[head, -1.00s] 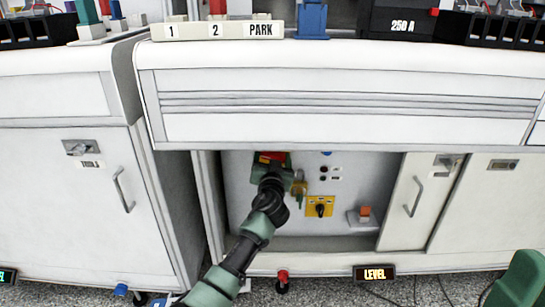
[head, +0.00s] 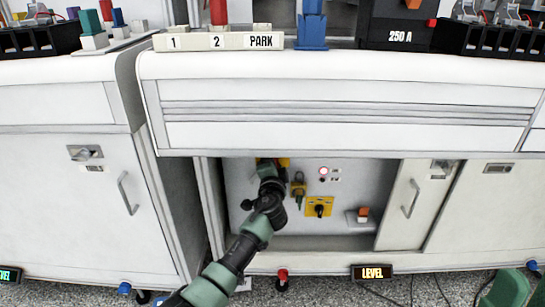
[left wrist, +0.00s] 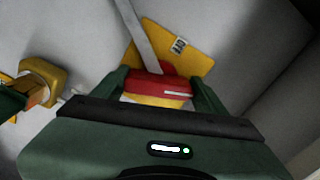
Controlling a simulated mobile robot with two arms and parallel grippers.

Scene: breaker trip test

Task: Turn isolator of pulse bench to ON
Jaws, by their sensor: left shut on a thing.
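The isolator's red handle (left wrist: 160,88), with yellow below it, sits in front of a yellow plate (left wrist: 190,50) with a small label in the left wrist view. My left gripper (left wrist: 160,95) is shut on this handle, one green finger on each side. In the head view my left gripper (head: 270,168) reaches into the open bay of the bench, and my wrist hides most of the isolator. Only a bit of yellow plate (head: 285,161) shows there. My right gripper is not visible; only green parts of mine show at the lower right.
Right of the isolator are a brass-coloured fitting (head: 298,188), a lit lamp (head: 323,171), a black knob on a yellow plate (head: 319,207) and an orange switch (head: 363,213). The bay's side wall is close on the left; the worktop (head: 340,65) overhangs above.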

